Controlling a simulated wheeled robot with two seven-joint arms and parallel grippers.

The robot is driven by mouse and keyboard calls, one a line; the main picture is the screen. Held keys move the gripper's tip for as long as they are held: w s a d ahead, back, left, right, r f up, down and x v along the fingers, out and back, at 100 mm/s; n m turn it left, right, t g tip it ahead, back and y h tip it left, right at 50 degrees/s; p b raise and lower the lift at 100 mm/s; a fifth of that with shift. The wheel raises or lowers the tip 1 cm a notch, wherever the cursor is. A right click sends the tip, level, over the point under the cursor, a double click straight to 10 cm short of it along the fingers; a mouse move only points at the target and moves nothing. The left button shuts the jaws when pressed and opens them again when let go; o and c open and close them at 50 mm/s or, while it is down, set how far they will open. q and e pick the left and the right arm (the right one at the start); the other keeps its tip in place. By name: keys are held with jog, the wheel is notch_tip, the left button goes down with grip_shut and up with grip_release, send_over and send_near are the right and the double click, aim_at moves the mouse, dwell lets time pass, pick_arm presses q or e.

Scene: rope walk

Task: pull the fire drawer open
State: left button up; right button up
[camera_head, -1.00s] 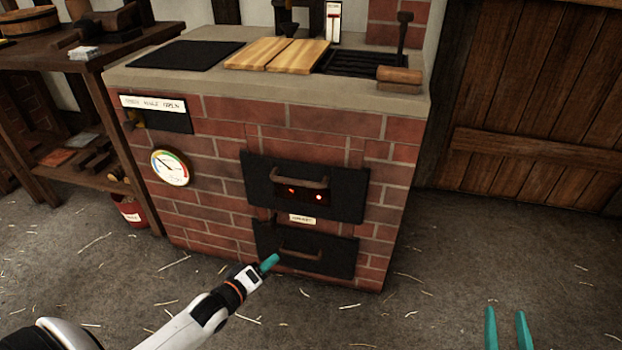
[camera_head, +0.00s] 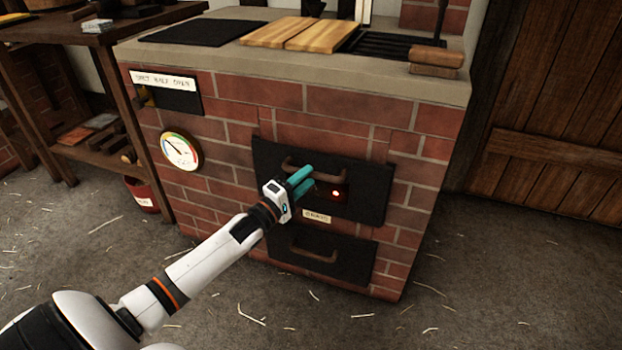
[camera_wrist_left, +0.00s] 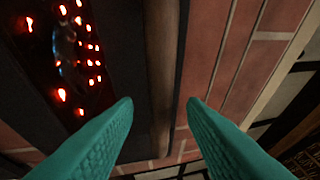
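The fire drawer is the upper black panel (camera_head: 362,192) in the brick stove's front, with glowing red holes (camera_head: 336,194) below a brown bar handle (camera_head: 291,163). The drawer looks shut. My left gripper (camera_head: 303,178) is in front of this handle and partly covers it. In the left wrist view the teal fingers (camera_wrist_left: 160,106) are apart. The handle (camera_wrist_left: 162,60) runs lengthwise ahead, in line with the gap between them. I see no finger closed on it. My right gripper is out of the head view.
A second black panel (camera_head: 350,259) with its own handle (camera_head: 312,254) sits below. A round gauge (camera_head: 181,151) is on the bricks at left. A wooden workbench (camera_head: 62,100) and red bucket (camera_head: 141,194) stand left. The floor in front is clear apart from straw.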

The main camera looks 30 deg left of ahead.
aim_at(331, 159)
pick_arm(q)
jog(key=shift+x, duration=1.4)
jog(key=shift+c, duration=0.6)
grip_shut()
